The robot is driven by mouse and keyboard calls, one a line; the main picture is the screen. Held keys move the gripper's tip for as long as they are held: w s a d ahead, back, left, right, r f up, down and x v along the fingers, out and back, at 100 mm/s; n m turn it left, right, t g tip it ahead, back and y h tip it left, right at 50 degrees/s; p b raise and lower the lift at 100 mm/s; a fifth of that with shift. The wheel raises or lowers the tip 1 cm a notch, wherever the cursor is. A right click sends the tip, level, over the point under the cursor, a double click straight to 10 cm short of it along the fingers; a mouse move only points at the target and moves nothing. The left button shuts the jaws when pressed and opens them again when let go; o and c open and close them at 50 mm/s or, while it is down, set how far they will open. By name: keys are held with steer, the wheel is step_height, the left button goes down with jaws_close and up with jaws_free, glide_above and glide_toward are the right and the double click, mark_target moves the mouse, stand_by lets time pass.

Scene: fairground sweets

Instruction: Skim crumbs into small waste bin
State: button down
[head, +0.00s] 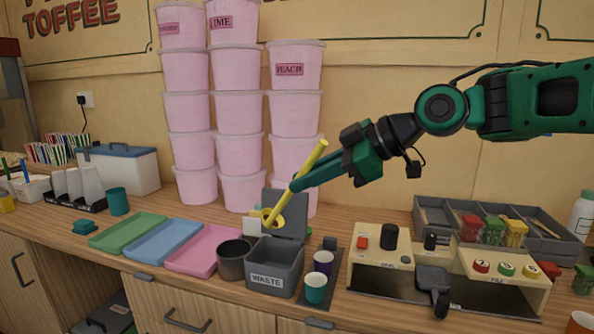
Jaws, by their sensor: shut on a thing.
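My gripper (294,186) is shut on the handle of a yellow skimmer (316,154). The skimmer is tilted, with its handle end up to the right and its round yellow head low at the left. The head is above the back left part of the small grey waste bin (271,281), labelled WASTE. The bin's lid (285,213) stands open at the back. I cannot make out any crumbs on the skimmer head or in the bin. A dark round pot (232,262) stands just left of the bin.
Pink (205,262), blue (163,241) and green (127,231) trays lie to the left. Purple and teal cups (316,288) stand close right of the bin, beside a beige machine (383,270). Stacked pink tubs (238,111) rise behind. The counter's front left strip is clear.

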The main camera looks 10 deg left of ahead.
steer(key=d+f+y, duration=0.3)
steer(key=f+y, duration=0.1)
steer(key=f, duration=0.2)
steer(key=d+f+m+t+y, duration=0.1)
steer(key=d+f+y, duration=0.3)
steer(key=f+y, duration=0.1)
steer(key=shift+s+d+f+t, duration=0.25)
steer(key=shift+s+f+t, duration=0.05)
steer(key=shift+f, duration=0.35)
stand_by(0.6)
stand_by(0.9)
